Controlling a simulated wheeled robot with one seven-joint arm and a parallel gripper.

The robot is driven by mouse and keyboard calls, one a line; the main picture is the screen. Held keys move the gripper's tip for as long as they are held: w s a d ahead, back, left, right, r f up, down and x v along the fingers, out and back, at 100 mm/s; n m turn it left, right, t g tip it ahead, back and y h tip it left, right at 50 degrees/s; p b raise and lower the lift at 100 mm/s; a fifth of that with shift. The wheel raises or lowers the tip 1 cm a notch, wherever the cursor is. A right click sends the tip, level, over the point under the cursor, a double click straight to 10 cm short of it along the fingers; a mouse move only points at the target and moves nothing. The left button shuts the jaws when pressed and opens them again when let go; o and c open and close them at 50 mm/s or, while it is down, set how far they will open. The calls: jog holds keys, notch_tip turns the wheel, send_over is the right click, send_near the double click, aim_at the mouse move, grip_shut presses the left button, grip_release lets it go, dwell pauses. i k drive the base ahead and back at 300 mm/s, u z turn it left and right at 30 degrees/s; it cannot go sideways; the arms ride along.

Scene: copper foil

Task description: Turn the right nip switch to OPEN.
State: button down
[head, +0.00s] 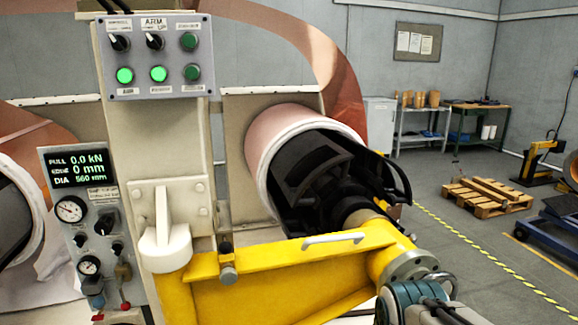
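A grey control box (155,68) is on the cream column at upper left. It carries two black rotary switches side by side, a left one (118,42) and a right one (155,41). Both levers slant to the upper left. Their labels are too blurred to read, so I cannot tell which switch is the right nip switch. A lower grey panel (62,165) also has a larger black knob (104,223) with an unclear label. A teal and grey part of my arm shows at the bottom right; no gripper fingers are in view.
Lit green lamps (158,74) show on the control box. A yellow arm (290,275) with a white handle crosses below a copper roll (285,135). A white lever (165,235) juts from the column. Open floor with a pallet (487,197) lies right.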

aim_at(118, 42)
jog(key=u, duration=2.7)
jog(key=k, duration=1.2)
jog(key=z, duration=1.2)
jog(key=i, duration=1)
jog(key=z, duration=0.1)
jog(key=k, duration=0.25)
jog(key=z, duration=0.1)
